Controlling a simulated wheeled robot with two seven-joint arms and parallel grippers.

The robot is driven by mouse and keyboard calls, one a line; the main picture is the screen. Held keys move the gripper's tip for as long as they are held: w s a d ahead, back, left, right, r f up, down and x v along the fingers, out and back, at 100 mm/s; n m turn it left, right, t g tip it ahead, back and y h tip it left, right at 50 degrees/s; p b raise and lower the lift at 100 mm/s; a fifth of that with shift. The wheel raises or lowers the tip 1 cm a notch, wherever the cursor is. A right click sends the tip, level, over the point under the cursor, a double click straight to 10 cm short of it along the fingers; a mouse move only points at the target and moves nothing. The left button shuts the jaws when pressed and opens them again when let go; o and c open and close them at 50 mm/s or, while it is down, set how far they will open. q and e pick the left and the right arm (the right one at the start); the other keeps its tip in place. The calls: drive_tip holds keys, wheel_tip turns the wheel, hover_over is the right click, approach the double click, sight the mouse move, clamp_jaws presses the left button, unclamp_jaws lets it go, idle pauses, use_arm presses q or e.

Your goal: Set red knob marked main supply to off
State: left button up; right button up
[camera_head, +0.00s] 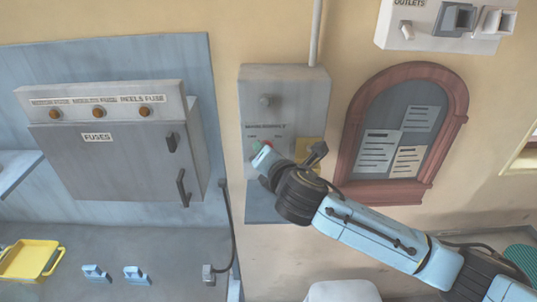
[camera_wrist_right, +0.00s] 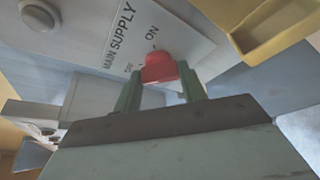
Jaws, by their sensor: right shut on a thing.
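The red knob (camera_wrist_right: 160,66) sits below the MAIN SUPPLY lettering in the right wrist view, with ON printed above it and smaller lettering, probably OFF, to its left. Which mark it points to is unclear. My right gripper (camera_wrist_right: 160,76) has its green fingers on both sides of the knob and is shut on it. In the head view the knob is mostly hidden by the gripper, a little red showing on the grey supply box (camera_head: 284,88). My left gripper is not in view.
A grey fuse cabinet (camera_head: 105,160) is left of the supply box. A red-framed notice board (camera_head: 444,130) is to the right. A yellow part (camera_wrist_right: 280,28) is near the knob. A yellow tray (camera_head: 30,258) and two blue pieces (camera_head: 137,275) lie on the lower left surface.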

drive_tip(key=o, duration=1)
drive_tip(key=shift+s, duration=0.1)
drive_tip(key=b+v, duration=0.1)
drive_tip(key=v, duration=1.2)
drive_tip(key=shift+s+d+b, duration=0.1)
drive_tip(key=shift+b, duration=0.25)
